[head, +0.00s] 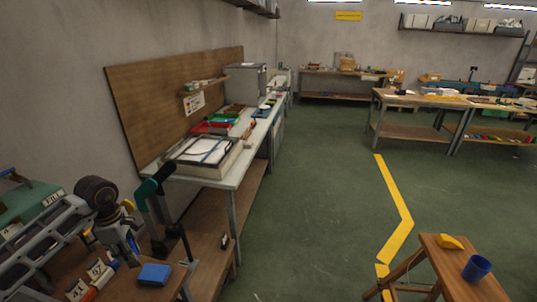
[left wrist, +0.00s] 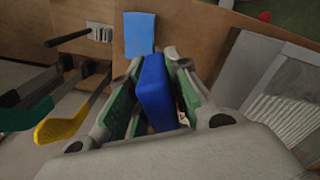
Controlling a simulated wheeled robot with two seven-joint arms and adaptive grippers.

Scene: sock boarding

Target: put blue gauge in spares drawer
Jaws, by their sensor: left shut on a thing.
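The blue gauge (left wrist: 155,88) is a dark blue block between the two finger pads of my left gripper (left wrist: 153,80) in the left wrist view. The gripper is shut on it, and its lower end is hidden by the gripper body. In the head view my left gripper (head: 131,248) points down at lower left, above the near wooden bench. A lighter blue block (head: 155,274) lies on that bench just right of the gripper; it also shows beyond the fingertips in the left wrist view (left wrist: 139,34). I cannot pick out the spares drawer. My right gripper is not in view.
Several numbered items (head: 96,270) lie at the bench's left. A long workbench (head: 238,165) holds a shallow tray (head: 205,155). A wooden stool (head: 450,272) stands at lower right. The green floor between is clear.

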